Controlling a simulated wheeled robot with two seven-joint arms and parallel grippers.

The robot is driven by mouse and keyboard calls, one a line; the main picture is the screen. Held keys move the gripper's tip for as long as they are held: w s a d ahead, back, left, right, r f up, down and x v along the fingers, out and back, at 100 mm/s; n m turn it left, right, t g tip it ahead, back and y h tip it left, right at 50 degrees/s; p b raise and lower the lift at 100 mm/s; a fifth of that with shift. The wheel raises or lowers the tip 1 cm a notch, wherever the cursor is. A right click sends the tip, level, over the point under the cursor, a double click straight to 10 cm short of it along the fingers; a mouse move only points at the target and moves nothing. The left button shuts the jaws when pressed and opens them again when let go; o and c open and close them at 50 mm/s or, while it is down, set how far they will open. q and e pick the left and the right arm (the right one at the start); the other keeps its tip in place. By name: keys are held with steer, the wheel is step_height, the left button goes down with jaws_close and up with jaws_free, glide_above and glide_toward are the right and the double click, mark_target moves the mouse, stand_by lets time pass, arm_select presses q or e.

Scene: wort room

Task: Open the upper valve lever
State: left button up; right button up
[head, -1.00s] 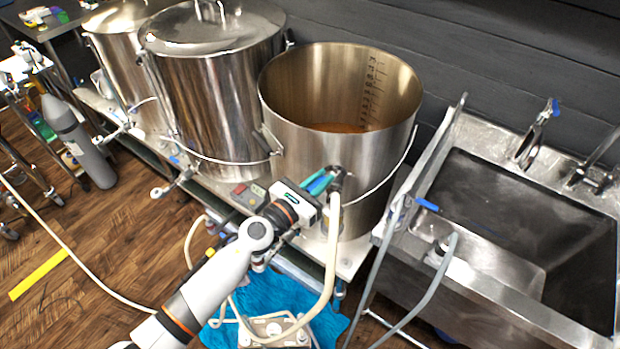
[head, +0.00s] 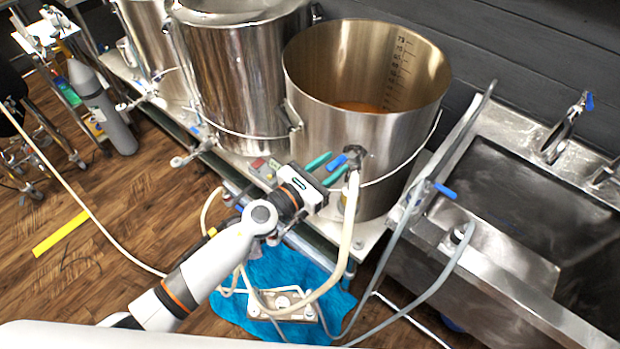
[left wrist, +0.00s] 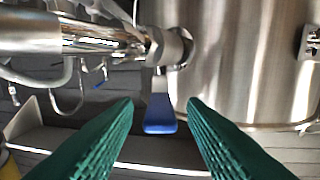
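A blue valve lever (head: 337,162) sits on the valve (head: 354,157) at the front wall of the open steel kettle (head: 335,120). My left gripper (head: 328,167) has two teal fingers spread apart, just left of the valve. In the left wrist view the blue lever (left wrist: 160,113) hangs from the valve body (left wrist: 168,48), between and a little beyond the open fingertips of the gripper (left wrist: 160,105). A clear gap shows on each side, and neither finger touches it. My right gripper is not in view.
A pale hose (head: 348,215) drops from the valve to a pump (head: 285,305) on a blue cloth (head: 275,265). A second blue lever (head: 445,190) is on the pipe beside the sink (head: 500,250). A lidded kettle (head: 240,75) stands left.

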arm_select(q)
steer(key=b+v, duration=0.1)
steer(key=v, duration=0.7)
steer(key=shift+s+a, duration=0.25)
steer(key=shift+a, duration=0.05)
